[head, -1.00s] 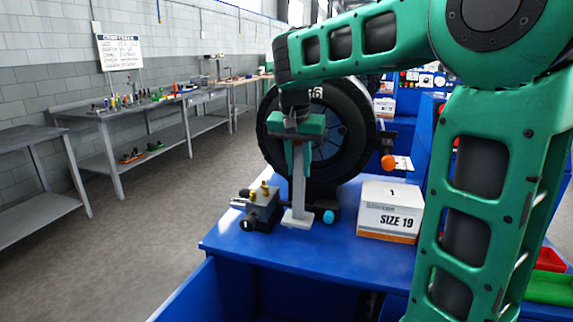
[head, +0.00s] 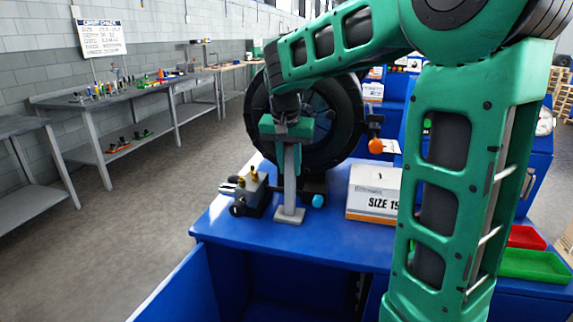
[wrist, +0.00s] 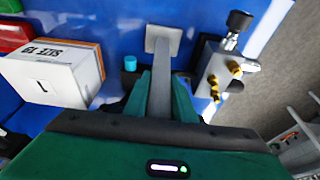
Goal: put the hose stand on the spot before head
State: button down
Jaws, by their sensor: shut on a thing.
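The hose stand, a grey upright post on a square grey base (head: 290,215), is between the green fingers of my gripper (head: 288,150), which is shut on its upper part. In the wrist view my gripper (wrist: 161,92) grips the post, and the square base (wrist: 163,40) shows beyond the fingers over blue. The stand looks upright; I cannot tell whether its base touches the blue bench top (head: 335,228). The crimper head, a large black ring (head: 345,115), stands behind the stand, partly hidden by my gripper. No marked spot is visible.
A grey block with brass fittings (head: 250,192) sits close left of the stand. A cyan knob (head: 318,200) is close right, then a white SIZE 19 box (head: 372,195). An orange knob (head: 376,146) juts out beside the ring. Bench top near the front edge is clear.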

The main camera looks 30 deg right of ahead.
jog(key=shift+r, duration=0.15)
jog(key=c, duration=1.5)
grip_release()
jog(key=shift+f, duration=0.2)
jog(key=v, duration=1.2)
jog(key=s+d+f+g, duration=0.1)
jog(key=s+d+f, duration=0.15)
jog(key=s, duration=0.25)
jog(key=s+d+f+n, duration=0.1)
jog(key=s+d+f, duration=0.1)
jog(key=s+f, duration=0.25)
jog(key=s+d+f+g, duration=0.1)
jog(key=s+d+f, duration=0.2)
jog(key=s, duration=0.3)
jog(key=s+a+f+y, duration=0.1)
jog(key=s+f, duration=0.2)
jog(key=s, duration=0.1)
jog(key=s+a+f+n, duration=0.1)
jog(key=s+f, duration=0.3)
jog(key=s, duration=0.1)
jog(key=s+a+f+y, duration=0.1)
jog(key=s+f, duration=0.2)
jog(key=s, duration=0.2)
jog(key=shift+f+n+y, duration=0.15)
jog(key=shift+n+y, duration=0.15)
